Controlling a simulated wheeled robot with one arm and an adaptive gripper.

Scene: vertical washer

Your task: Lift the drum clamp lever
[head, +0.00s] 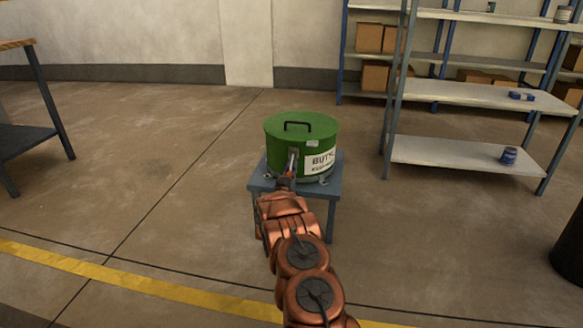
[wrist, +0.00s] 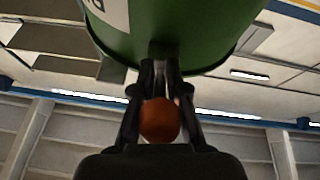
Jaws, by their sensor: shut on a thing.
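A green drum (head: 301,136) with a black handle (head: 297,125) on its lid stands upright on a small blue-grey stand. The drum clamp lever (head: 293,161) shows as a grey bar on the drum's front, with orange at its lower end. My gripper (head: 285,183) is at that lower end, just in front of the drum. In the wrist view, the drum's green side (wrist: 185,25) hangs above, and my gripper's fingers (wrist: 160,80) are closed around the lever, with its round orange knob (wrist: 160,120) between them. Part of the lever is hidden by the fingers.
The stand (head: 334,190) is small, with open floor (head: 170,170) around it. A table (head: 38,145) is at the left edge. Shelves (head: 465,155) with boxes and cans are at the right and back. A dark round object (head: 572,245) stands at the right edge.

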